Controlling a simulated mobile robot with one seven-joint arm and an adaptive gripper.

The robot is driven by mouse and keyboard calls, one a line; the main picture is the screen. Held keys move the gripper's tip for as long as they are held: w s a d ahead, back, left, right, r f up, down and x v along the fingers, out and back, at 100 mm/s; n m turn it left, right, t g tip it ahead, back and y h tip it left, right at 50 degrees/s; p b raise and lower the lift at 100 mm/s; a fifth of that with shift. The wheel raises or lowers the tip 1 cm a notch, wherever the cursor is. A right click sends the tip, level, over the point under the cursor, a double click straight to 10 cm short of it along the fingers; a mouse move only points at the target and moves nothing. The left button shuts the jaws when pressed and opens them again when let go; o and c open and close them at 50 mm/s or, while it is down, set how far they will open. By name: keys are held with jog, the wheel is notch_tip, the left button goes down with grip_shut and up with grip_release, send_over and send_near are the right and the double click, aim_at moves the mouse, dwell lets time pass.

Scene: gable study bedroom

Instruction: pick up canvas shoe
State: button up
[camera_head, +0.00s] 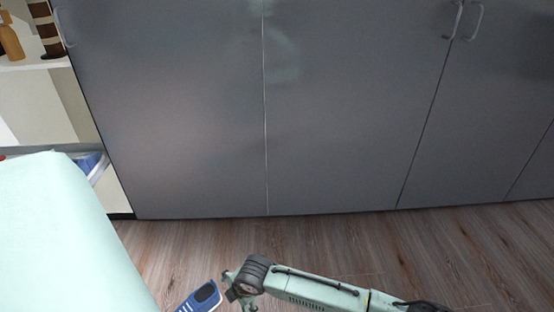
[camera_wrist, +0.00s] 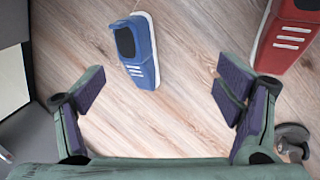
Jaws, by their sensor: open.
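A blue shoe (camera_head: 202,298) with a white sole edge and white lace bars lies on the wooden floor at the bottom of the head view. It also shows in the wrist view (camera_wrist: 138,50), top up, beyond the fingertips and left of the middle. Part of a red shoe (camera_wrist: 290,35) with white bars shows at the wrist view's top right. The frames do not settle which one is the canvas shoe. My gripper (camera_wrist: 160,92) is open and empty, its fingers spread wide. In the head view, my gripper (camera_head: 238,290) is just right of the blue shoe.
A bed or covered surface with a pale mint cover (camera_head: 60,225) stands at the left. Grey cupboard doors (camera_head: 340,110) close off the back. A dark rounded object (camera_wrist: 292,142) is at the wrist view's lower right. Open wooden floor (camera_head: 420,250) lies before the cupboards.

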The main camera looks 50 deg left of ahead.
jog(key=w+d+f+h, duration=0.1)
jog(key=d+f, duration=0.3)
jog(key=w+d+f+h+b, duration=0.1)
jog(key=w+d+f+h, duration=0.1)
jog(key=d, duration=0.3)
jog(key=w+d+f+h, duration=0.1)
jog(key=d+f, duration=0.4)
jog(key=shift+w+d+f+n+t+h, duration=0.2)
jog(key=shift+w+f+n+t+h, duration=0.05)
jog(key=shift+f+n+t+h, duration=0.1)
jog(key=f+b, duration=0.1)
jog(key=f, duration=0.3)
jog(key=shift+d, duration=0.2)
jog(key=shift+w+d+f+b, duration=0.1)
jog(key=shift+f+b, duration=0.5)
jog(key=shift+f, duration=1)
jog(key=shift+w+f+b, duration=0.1)
jog(key=shift+f+b, duration=0.5)
jog(key=shift+f, duration=1)
jog(key=c, duration=1.5)
